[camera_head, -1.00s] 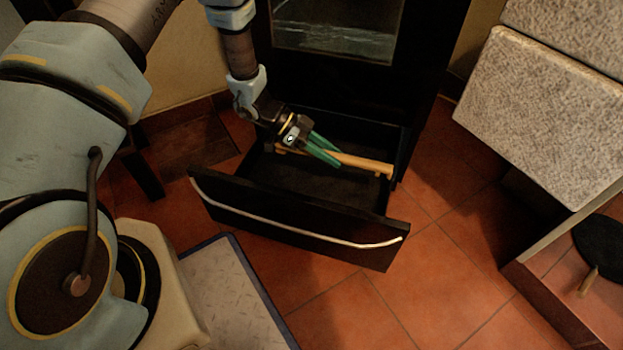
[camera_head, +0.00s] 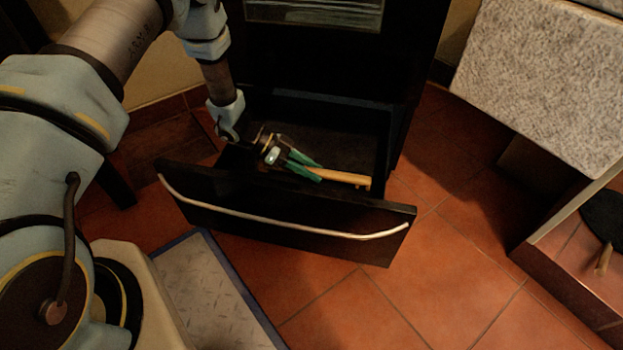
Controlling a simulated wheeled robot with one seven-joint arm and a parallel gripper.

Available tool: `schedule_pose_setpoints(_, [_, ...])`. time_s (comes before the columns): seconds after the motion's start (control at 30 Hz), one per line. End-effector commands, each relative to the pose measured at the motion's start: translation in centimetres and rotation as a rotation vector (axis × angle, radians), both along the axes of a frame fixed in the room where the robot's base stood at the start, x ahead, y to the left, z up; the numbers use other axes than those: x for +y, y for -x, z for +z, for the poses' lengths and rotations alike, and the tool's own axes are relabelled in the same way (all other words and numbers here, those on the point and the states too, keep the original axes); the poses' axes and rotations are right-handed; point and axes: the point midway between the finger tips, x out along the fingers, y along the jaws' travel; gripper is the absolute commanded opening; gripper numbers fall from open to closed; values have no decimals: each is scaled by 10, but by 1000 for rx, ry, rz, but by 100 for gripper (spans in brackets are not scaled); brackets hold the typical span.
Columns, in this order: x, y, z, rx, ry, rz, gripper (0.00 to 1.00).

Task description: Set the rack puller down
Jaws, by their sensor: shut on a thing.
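The rack puller (camera_head: 345,178) is a light wooden stick. It lies over the open black drawer (camera_head: 300,209), low and near the drawer's front panel, pointing right. My gripper (camera_head: 311,171), with green fingers, is at the left part of the stick and shut on it. The stick's left part is hidden by the fingers. I cannot tell whether the stick touches the drawer floor.
The drawer's front has a long pale handle (camera_head: 270,222). The black cabinet (camera_head: 320,60) rises behind it. A speckled stone counter (camera_head: 560,85) is at the upper right. A dark round pan (camera_head: 605,215) sits at the right edge. Tiled floor (camera_head: 440,290) is clear in front.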

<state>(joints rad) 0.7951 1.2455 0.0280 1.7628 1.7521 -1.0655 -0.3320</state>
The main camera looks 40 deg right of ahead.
Motion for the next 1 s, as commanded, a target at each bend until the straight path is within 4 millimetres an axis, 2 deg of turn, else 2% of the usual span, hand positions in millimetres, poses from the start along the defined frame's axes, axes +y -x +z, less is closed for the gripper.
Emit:
schedule_pose_setpoints(0.03, [0, 0, -15, 1, -1, 1, 0])
schedule_pose_setpoints(0.1, [0, 0, -21, 1, -1, 1, 0])
schedule_pose_setpoints(0.43, [0, 0, -21, 1, 0, 1, 0])
schedule_pose_setpoints(0.47, [0, 0, -21, 0, 0, 0, 39])
schedule_pose_setpoints(0.5, [0, 0, -21, 0, 0, 0, 43])
schedule_pose_setpoints(0.7, [0, 0, -21, 0, 0, 0, 66])
schedule_pose_setpoints(1.0, [0, 0, -19, 1, 1, 0, 67])
